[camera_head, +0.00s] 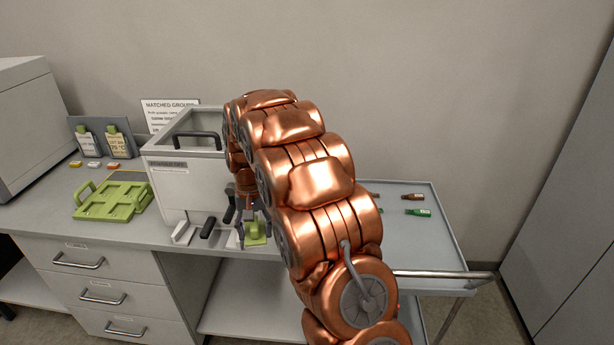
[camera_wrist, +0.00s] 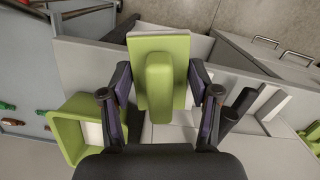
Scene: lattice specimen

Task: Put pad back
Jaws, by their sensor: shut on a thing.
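The green pad (camera_wrist: 180,45), a flat plate with a raised rounded grip, is between the fingers of my gripper (camera_wrist: 160,78) in the wrist view. The fingers are at both sides of it and shut on it. In the head view my gripper (camera_head: 254,226) holds the pad (camera_head: 256,238) low in front of the white box, near the front edge of the counter. A green open frame (camera_wrist: 62,129) with a pale inside is left of my gripper in the wrist view. My arm hides part of the counter there in the head view.
The white lidded box (camera_head: 186,190) with a black handle stands just left of my gripper. A green tray (camera_head: 92,211) lies further left. A grey cart (camera_head: 440,240) with small bottles (camera_head: 417,212) stands right of my arm. A sign (camera_head: 168,112) stands behind.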

